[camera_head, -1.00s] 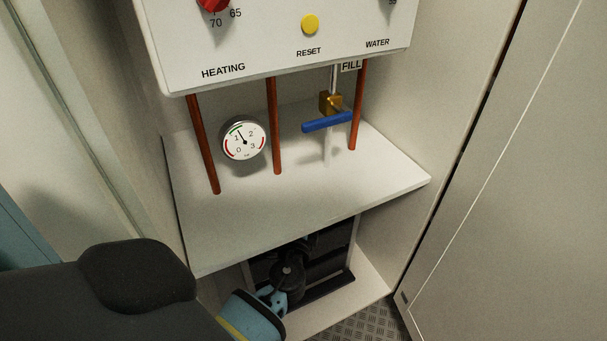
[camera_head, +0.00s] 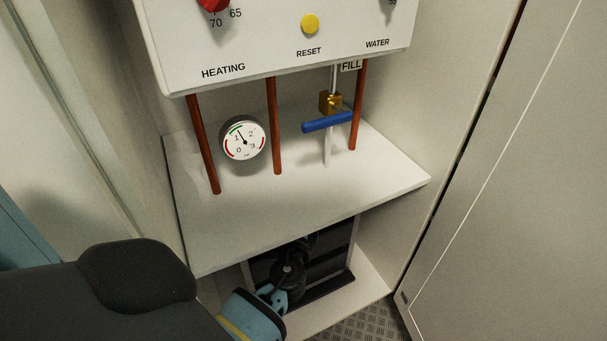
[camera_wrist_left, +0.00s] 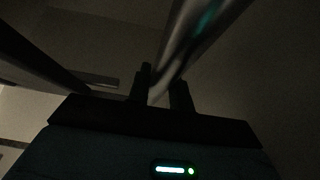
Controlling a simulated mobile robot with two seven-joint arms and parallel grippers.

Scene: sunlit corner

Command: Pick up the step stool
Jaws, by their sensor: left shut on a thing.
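The step stool (camera_head: 328,268), dark with flat treads and a pale side edge, stands folded in the lower compartment of the cabinet. My left arm reaches in from the left, and its dark wrist covers part of the stool. In the left wrist view, the two fingers of my left gripper (camera_wrist_left: 165,90) are shut on a grey metal bar of the step stool (camera_wrist_left: 200,35). The picture there is dark, so the exact contact is hard to see. My right gripper is not in view.
A white shelf (camera_head: 300,205) hangs just above the stool and my wrist. Copper pipes (camera_head: 275,125), a gauge (camera_head: 244,138) and a blue valve handle (camera_head: 327,122) sit above it. A grey door panel (camera_head: 500,200) stands at the right. Patterned floor (camera_head: 362,328) shows in front.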

